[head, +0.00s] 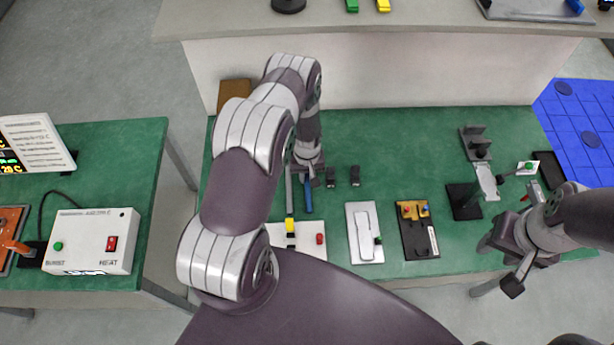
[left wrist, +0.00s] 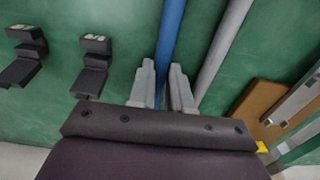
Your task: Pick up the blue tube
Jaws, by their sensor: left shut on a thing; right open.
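The blue tube (head: 309,196) lies on the green bench mat, partly hidden under my left gripper (head: 308,180). In the left wrist view the blue tube (left wrist: 171,35) runs between the two fingers of my left gripper (left wrist: 162,78), which are shut on it. I cannot tell whether the tube is lifted off the mat. My right gripper (head: 498,265) is open and empty at the right front of the bench.
A grey tube (head: 289,190) lies parallel, just left of the blue one; it also shows in the left wrist view (left wrist: 223,45). Two black clips (head: 343,177) stand to the right. A white plate (head: 365,238) and a black board (head: 416,238) lie nearer the front edge.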

